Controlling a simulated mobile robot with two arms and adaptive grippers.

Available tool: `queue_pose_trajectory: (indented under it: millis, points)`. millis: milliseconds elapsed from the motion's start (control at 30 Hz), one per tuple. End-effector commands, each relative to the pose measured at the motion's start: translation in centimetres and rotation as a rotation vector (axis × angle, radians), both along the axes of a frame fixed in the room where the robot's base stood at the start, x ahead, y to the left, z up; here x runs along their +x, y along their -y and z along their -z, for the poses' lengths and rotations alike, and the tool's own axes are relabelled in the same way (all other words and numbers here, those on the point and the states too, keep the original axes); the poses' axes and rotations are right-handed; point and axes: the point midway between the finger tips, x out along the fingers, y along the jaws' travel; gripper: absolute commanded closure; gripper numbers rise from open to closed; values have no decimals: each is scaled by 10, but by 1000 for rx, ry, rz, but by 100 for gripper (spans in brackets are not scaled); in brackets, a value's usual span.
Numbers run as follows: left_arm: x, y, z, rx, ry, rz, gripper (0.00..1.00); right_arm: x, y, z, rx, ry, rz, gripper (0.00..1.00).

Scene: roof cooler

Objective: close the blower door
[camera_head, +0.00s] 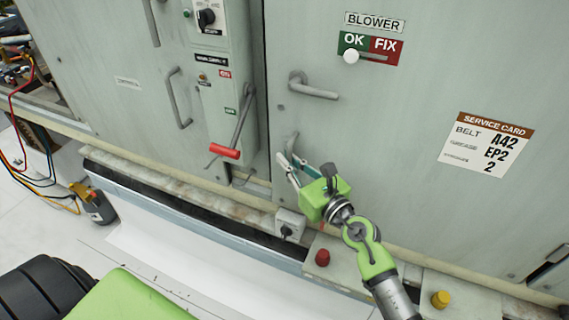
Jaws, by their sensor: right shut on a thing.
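The blower door (420,120) is the large pale grey-green panel on the right, under a BLOWER label (374,22). It looks nearly flush with the cabinet, with a narrow dark seam along its left edge; I cannot tell whether it is fully shut. A grey upper lever handle (314,90) sticks out to the right near that edge. My right gripper (287,166) is low at the door's left edge, shut on what looks like the lower door handle (291,142). The fingers partly hide the grip. My left gripper is out of view.
A control box with a red-ended lever (224,151) stands left of the door. A service card (487,143) is on the door. Cables hang at far left.

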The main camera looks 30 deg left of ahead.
Motion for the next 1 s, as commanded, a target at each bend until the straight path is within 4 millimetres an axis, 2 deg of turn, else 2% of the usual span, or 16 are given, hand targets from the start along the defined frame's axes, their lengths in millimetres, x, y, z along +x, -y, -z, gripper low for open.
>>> queue_pose_trajectory:
  millis: [33,467,500,567,1000]
  points:
    - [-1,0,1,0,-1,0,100,4,3,5,-8,-1,6,100]
    - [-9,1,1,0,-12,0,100,9,6,3,-6,3,13,100]
    - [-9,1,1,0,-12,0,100,9,6,3,-6,4,14,89]
    - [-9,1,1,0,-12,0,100,9,6,2,-6,4,14,75]
    - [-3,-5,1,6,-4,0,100,6,5,3,-5,0,8,75]
